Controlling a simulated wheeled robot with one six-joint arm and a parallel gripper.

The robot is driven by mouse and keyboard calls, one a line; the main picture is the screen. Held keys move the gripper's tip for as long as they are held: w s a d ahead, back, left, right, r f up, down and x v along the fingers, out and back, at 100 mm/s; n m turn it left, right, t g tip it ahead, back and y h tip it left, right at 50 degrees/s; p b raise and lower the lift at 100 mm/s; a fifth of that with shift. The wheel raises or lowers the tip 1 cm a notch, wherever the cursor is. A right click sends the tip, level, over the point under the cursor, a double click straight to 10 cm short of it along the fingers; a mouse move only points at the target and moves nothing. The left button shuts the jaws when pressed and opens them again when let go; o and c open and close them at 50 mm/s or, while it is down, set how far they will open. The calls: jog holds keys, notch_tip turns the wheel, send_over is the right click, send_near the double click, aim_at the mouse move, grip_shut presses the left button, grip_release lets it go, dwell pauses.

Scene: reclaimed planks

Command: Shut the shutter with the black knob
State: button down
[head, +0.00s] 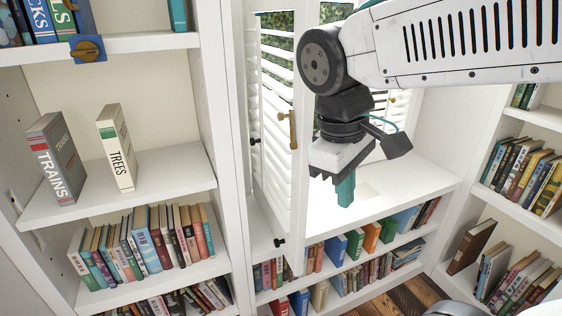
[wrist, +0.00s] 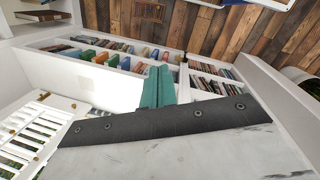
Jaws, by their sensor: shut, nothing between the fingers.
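A white louvered shutter (head: 303,180) stands swung open at the window's left side, nearly edge-on. A brass handle (head: 291,130) is on its edge. Small black fittings show beside the louvers (head: 255,142) and at the lower edge (head: 279,242); I cannot tell if either is the black knob. More white louvers (head: 400,105) show behind my arm, mostly hidden. My gripper (head: 345,190), with teal fingers, is shut and empty, pointing down right of the open shutter, apart from it. In the wrist view the fingers (wrist: 158,85) are together; a louvered shutter (wrist: 42,125) lies at lower left.
Bookshelves flank the window; the left one holds a grey TRAINS book (head: 57,160) and a white TREES book (head: 117,148). Below the bare white sill (head: 400,185) are shelves of books. The floor is wood (wrist: 215,35).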

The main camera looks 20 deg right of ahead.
jog(key=w+a+r+n+h, duration=0.1)
jog(key=w+a+n+h, duration=0.3)
jog(key=w+a+n, duration=0.4)
jog(key=w+a+r+n+h, duration=0.25)
jog(key=w+a+n, duration=0.3)
jog(key=w, duration=0.45)
send_near(295, 173)
notch_tip(295, 173, down, 4)
jog(key=d, duration=0.3)
jog(key=shift+s+f+m+h, duration=0.15)
jog(key=shift+f+m+h, duration=0.1)
jog(key=shift+f+m, duration=0.1)
jog(key=shift+d, duration=0.4)
jog(key=shift+d, duration=0.1)
